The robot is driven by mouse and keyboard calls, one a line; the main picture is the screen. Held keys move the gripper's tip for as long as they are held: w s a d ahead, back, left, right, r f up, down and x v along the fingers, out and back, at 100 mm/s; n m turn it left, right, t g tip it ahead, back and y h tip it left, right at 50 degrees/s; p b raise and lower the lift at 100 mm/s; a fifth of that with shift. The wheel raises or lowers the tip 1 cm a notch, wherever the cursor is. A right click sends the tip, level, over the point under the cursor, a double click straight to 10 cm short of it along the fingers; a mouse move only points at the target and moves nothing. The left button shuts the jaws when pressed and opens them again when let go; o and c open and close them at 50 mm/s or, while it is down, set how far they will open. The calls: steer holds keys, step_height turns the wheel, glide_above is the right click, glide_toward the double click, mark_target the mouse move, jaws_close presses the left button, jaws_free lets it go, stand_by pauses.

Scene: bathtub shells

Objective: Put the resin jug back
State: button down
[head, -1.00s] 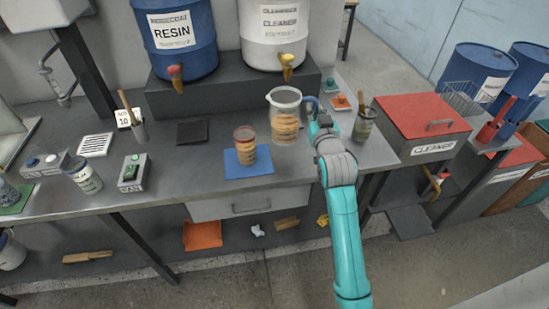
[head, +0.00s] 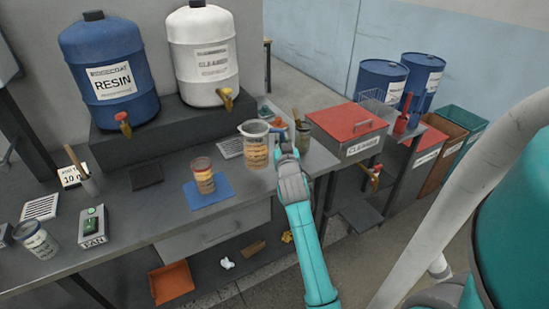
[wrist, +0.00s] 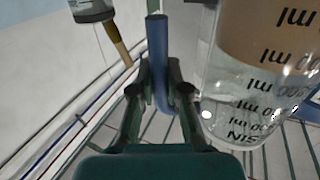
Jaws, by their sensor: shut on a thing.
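The resin jug (head: 256,152) is clear, with measuring marks and a tan band, and appears upright. My gripper (head: 283,150) is at its right side, shut on its blue handle. In the wrist view the handle (wrist: 157,60) stands between the fingers (wrist: 158,92), and the jug's clear wall (wrist: 245,95) fills the right side. The jug is in front of the cleaner drum's tap, near a slatted grate (head: 229,147) on the counter. I cannot tell its exact height above the counter.
A cup of layered material (head: 203,177) stands on a blue mat (head: 222,190). A dark pad (head: 146,176) lies to its left. The resin drum (head: 110,75) and cleaner drum (head: 203,55) stand on a raised shelf behind. A brush pot (head: 303,137) is right of my gripper.

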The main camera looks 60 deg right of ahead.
steer(key=shift+f, duration=2.55)
steer(key=c, duration=1.2)
jaws_free()
steer(key=shift+f, duration=0.1)
